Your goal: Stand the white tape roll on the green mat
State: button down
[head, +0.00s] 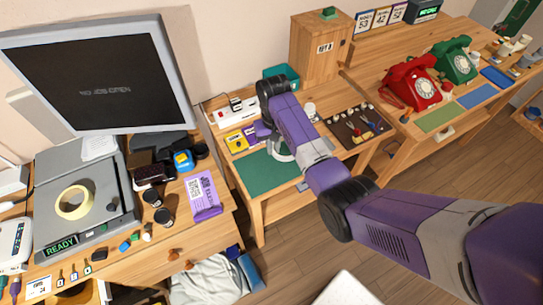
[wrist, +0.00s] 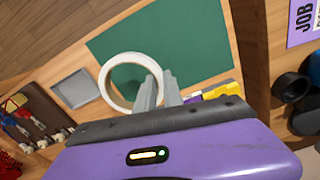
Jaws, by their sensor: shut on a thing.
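The white tape roll (wrist: 106,88) is in my gripper (wrist: 160,92), whose two fingers straddle its wall, one inside the ring and one outside. In the wrist view the roll shows as an open ring with green mat visible through it, over the mat's edge. In the head view part of the roll (head: 279,153) shows beside my arm, which hides the fingers. The green mat (head: 258,176) lies flat on the middle wooden table and also fills the upper middle of the wrist view (wrist: 195,45). I cannot tell whether the roll touches the mat.
A yellow box (head: 236,140), a power strip (head: 232,110) and a green bin (head: 284,73) stand behind the mat. A dark tool tray (head: 347,136) and a grey square (wrist: 74,88) lie beside it. A cream tape roll (head: 66,203) sits on the left machine. Most of the mat is clear.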

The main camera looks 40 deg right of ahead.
aim_at(273, 160)
jog(key=shift+f+b, duration=1.8)
jog(key=shift+f, duration=0.35)
jog(key=shift+f, duration=0.2)
jog(key=c, duration=1.5)
grip_release()
notch_tip(273, 160, up, 12)
jog(key=shift+r+p, duration=0.2)
jog(key=shift+p, duration=0.1)
